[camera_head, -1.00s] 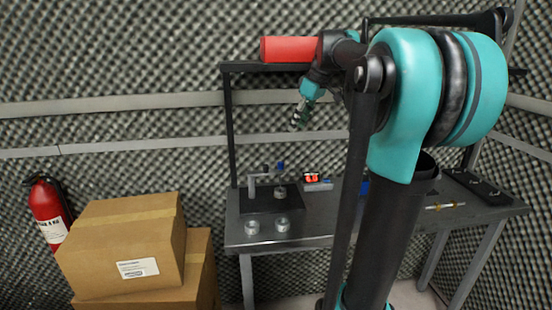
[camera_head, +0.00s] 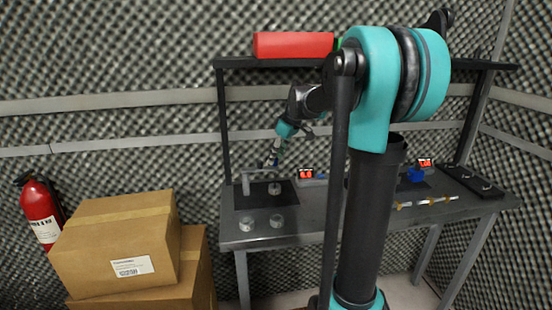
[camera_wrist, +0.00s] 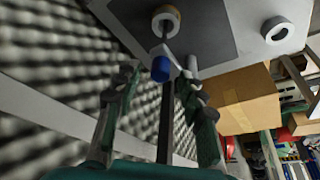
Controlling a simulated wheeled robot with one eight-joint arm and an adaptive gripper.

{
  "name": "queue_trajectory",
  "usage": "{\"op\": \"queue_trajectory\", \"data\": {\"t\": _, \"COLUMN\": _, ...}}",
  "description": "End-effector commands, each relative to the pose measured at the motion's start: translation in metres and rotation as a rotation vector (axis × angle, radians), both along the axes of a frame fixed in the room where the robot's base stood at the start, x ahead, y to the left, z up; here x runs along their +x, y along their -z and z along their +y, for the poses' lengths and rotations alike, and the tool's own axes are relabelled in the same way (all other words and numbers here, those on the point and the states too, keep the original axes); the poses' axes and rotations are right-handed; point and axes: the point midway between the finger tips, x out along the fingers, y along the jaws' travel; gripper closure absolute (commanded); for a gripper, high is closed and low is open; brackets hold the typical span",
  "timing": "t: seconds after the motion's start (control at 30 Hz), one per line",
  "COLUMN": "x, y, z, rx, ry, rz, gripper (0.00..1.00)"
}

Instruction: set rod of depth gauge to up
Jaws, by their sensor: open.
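The depth gauge stands on a dark mat at the table's left, with a grey post and side arm (camera_head: 245,183). In the wrist view its blue-capped rod (camera_wrist: 160,70) points toward the camera, and its shaft runs toward a metal ring (camera_wrist: 166,19). The ring also shows below the arm in the head view (camera_head: 274,188). I cannot tell whether the rod touches the ring. My gripper (camera_head: 274,157) is just above the gauge, pointing down. In the wrist view my open fingers (camera_wrist: 159,76) are on either side of the blue cap, apparently without touching it.
Two loose metal rings, one at the front left (camera_head: 246,224) and one beside it (camera_head: 277,221), lie before the mat. A red-digit display (camera_head: 306,174) is right of the gauge. A black frame post (camera_head: 224,130) and foam wall stand close behind. Cardboard boxes (camera_head: 120,245) are left.

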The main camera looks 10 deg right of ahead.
Motion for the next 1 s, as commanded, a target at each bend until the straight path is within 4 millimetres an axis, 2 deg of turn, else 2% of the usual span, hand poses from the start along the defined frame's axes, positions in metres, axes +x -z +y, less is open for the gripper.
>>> {"op": "queue_trajectory", "data": {"t": 0.13, "x": 0.0027, "y": 0.0091, "z": 0.0029, "rx": 0.000, "ry": 0.000, "rz": 0.000, "gripper": 0.59}}
{"op": "queue_trajectory", "data": {"t": 0.43, "x": 0.0030, "y": 0.0108, "z": 0.0033, "rx": 0.000, "ry": 0.000, "rz": 0.000, "gripper": 0.59}}
{"op": "queue_trajectory", "data": {"t": 0.77, "x": 0.0030, "y": 0.0107, "z": 0.0031, "rx": 0.000, "ry": 0.000, "rz": 0.000, "gripper": 0.99}}
{"op": "queue_trajectory", "data": {"t": 1.0, "x": 0.0028, "y": 0.0106, "z": 0.0031, "rx": -0.001, "ry": 0.000, "rz": 0.001, "gripper": 1.00}}
